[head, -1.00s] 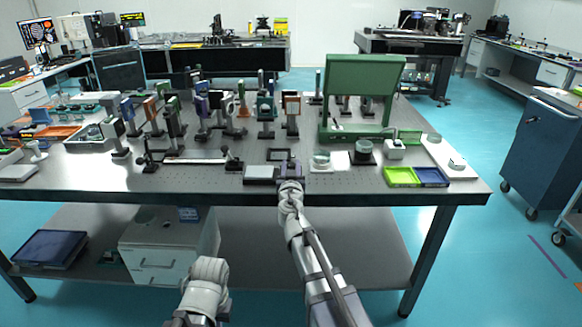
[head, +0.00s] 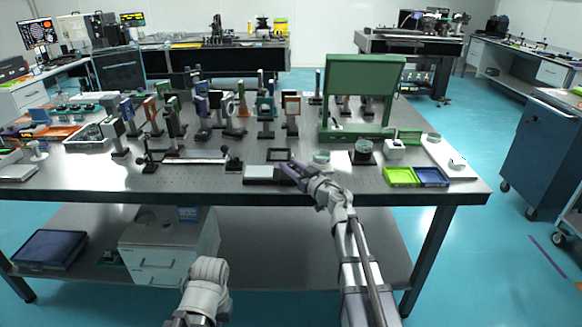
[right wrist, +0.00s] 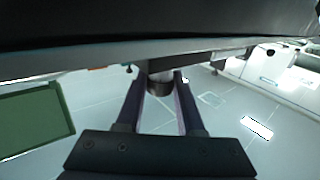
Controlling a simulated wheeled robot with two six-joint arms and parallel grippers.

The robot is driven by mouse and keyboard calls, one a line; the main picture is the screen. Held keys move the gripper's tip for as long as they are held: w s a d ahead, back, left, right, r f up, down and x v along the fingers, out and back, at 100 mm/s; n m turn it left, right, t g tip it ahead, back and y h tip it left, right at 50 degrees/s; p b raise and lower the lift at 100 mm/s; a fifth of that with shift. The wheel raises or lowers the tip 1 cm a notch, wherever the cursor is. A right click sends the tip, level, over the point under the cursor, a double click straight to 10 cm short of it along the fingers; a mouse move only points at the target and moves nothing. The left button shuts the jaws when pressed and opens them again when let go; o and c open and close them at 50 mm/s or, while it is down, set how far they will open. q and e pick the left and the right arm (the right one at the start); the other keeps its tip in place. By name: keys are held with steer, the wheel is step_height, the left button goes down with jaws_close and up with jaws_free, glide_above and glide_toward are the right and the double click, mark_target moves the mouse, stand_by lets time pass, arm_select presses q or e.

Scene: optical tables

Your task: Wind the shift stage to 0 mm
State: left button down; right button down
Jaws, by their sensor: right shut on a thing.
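A low box with a pale top plate (head: 262,172), which looks like the shift stage, sits near the front edge of the table. My right gripper (head: 288,167) is at its right end, with its arm coming in from the lower right. In the right wrist view my right gripper (right wrist: 160,82) has its two fingers on either side of a short dark round knob (right wrist: 159,87) and is shut on it. The knob is hidden by the gripper in the head view. No scale reading can be made out. My left gripper is not in view; only part of my left arm shows.
A green panel stand (head: 362,95) rises behind to the right. Lime (head: 401,177) and blue (head: 432,177) trays lie at the right. Several mounted optics stand farther back left.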

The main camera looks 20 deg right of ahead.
steer(key=shift+n+g+y, duration=0.5)
steer(key=shift+n+y, duration=0.2)
steer(key=shift+y, duration=0.3)
steer(key=c, duration=0.5)
jaws_free()
steer(key=shift+v, duration=3.85)
